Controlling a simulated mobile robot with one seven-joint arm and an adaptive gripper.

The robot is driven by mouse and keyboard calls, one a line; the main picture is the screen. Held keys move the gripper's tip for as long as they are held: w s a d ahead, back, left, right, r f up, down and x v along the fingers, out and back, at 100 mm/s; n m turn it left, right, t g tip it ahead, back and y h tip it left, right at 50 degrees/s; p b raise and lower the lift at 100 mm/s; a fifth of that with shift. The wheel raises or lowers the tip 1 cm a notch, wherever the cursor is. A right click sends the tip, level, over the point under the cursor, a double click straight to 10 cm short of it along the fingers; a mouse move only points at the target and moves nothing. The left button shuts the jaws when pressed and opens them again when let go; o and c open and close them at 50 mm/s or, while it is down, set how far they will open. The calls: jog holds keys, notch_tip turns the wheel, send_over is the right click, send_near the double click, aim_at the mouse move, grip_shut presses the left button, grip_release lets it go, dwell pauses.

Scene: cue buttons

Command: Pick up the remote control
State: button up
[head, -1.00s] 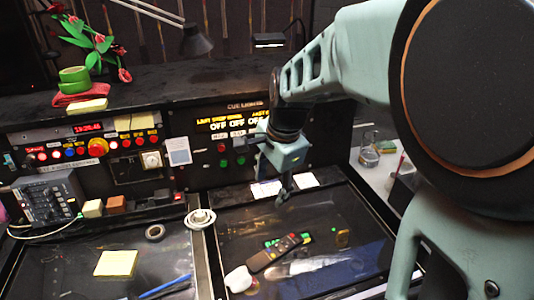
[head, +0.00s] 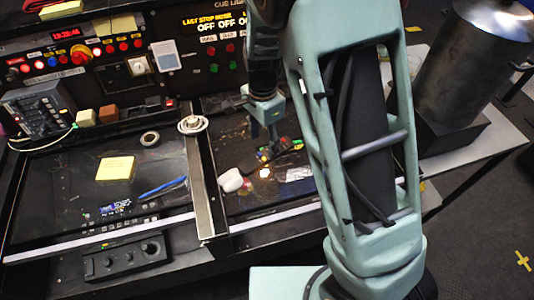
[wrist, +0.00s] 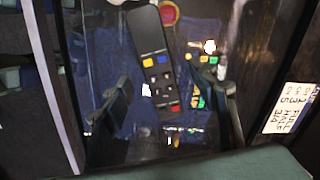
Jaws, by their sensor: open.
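My gripper (wrist: 162,88) is open, one finger on each side of the remote's lower part, with nothing visibly held. In the head view my gripper (head: 269,143) points down over the right-hand panel, and the remote (head: 252,164) is partly hidden by it. I cannot tell the exact height between fingertips and remote.
A white rounded object (head: 231,180) lies left of the remote. A raised divider (head: 203,200) separates the panels. Yellow notes (head: 116,169), a blue pen (head: 163,187) and a tape roll (head: 150,139) lie on the left. A metal canister (head: 470,60) stands at right.

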aim_at(265, 155)
jog(key=shift+s+d+f, duration=0.1)
jog(key=shift+d+f, duration=0.05)
jog(key=shift+f, duration=1.05)
jog(key=shift+d+f, duration=0.1)
jog(key=shift+f, duration=1.05)
jog(key=c, duration=1.4)
jog(key=shift+o, duration=0.2)
jog(key=shift+r, duration=0.1)
